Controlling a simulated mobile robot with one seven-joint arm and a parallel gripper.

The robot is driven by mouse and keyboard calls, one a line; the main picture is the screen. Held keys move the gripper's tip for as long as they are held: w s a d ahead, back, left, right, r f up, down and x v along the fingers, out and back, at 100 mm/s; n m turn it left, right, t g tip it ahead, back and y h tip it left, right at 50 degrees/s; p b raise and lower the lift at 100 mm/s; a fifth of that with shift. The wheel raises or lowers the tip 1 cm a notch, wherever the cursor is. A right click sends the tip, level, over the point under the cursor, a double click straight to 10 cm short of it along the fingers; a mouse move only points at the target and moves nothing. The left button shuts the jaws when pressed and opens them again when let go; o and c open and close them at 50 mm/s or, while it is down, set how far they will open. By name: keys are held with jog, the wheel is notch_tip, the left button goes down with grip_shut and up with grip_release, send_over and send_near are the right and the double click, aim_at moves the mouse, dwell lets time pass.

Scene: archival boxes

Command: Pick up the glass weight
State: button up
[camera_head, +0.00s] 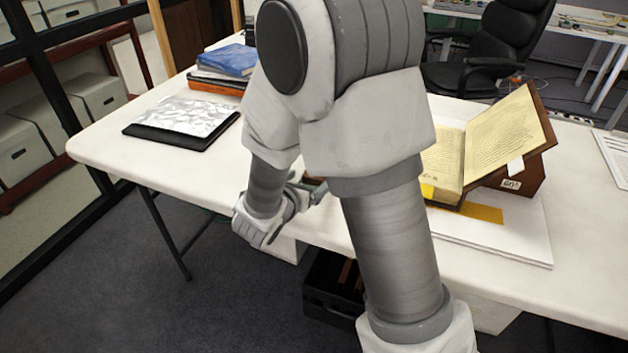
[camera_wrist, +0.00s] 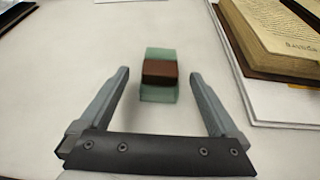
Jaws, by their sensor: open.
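The glass weight (camera_wrist: 158,95) is a greenish translucent block with a dark brown band (camera_wrist: 159,73) across its middle. In the wrist view it lies on the white table, just beyond my open fingers and roughly centred between them. My gripper (camera_wrist: 160,82) is open and empty, with one finger on each side of the line to the block. I see no contact between the fingers and the block. In the head view my arm covers most of that spot, and my gripper (camera_head: 310,190) shows only in part beside the arm.
An open book (camera_head: 490,140) on a brown stand lies on a white board to the right; it also shows in the wrist view (camera_wrist: 275,35). A black pad with a silvery sheet (camera_head: 185,120) and a blue book stack (camera_head: 225,62) are at left. Bare table surrounds the block.

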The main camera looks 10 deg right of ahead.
jog(key=x, duration=0.3)
jog(key=shift+b, duration=0.3)
jog(key=shift+s+r, duration=0.1)
grip_shut()
